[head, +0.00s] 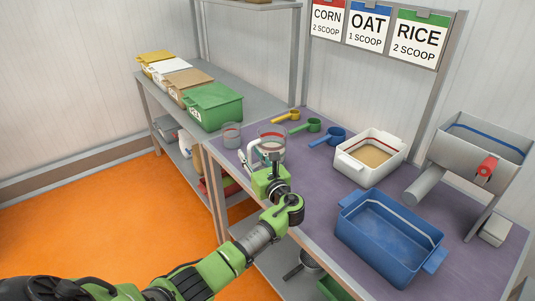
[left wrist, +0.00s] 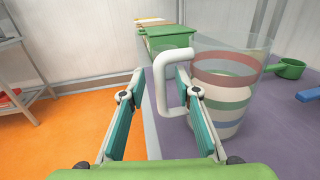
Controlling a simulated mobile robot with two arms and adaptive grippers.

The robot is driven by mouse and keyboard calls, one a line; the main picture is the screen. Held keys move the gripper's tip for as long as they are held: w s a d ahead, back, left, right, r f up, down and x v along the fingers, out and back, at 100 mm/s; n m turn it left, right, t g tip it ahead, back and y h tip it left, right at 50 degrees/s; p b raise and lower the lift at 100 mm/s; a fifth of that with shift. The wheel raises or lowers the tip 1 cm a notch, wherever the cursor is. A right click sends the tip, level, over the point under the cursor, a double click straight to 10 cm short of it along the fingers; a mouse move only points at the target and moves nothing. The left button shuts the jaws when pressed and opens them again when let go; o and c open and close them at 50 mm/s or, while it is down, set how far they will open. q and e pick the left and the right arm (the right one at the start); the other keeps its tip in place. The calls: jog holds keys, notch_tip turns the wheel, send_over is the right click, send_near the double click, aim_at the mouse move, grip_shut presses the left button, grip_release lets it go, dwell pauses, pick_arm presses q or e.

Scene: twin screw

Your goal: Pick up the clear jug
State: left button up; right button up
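The clear jug (head: 271,133) stands upright near the left edge of the purple-topped table. In the left wrist view the jug (left wrist: 232,68) shows red, green and blue bands. Its white handle (left wrist: 162,92) faces my gripper. My left gripper (head: 256,164) is beside the jug on its near side. In the left wrist view my left gripper (left wrist: 160,84) is open, with one finger on each side of the handle; I see gaps between fingers and handle. My left gripper hides part of the jug's lower body in the head view. My right gripper is not in view.
A smaller clear cup (head: 232,135) stands left of the jug. Yellow (head: 287,117), green (head: 307,126) and blue (head: 328,136) scoops lie behind it. A white bin (head: 394,142), a blue bin (head: 352,212) and a grey hopper (head: 463,151) stand to the right. Lidded bins (head: 213,107) sit on the back-left shelf.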

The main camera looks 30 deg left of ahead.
pick_arm(q)
grip_shut()
jog(key=shift+r, duration=0.15)
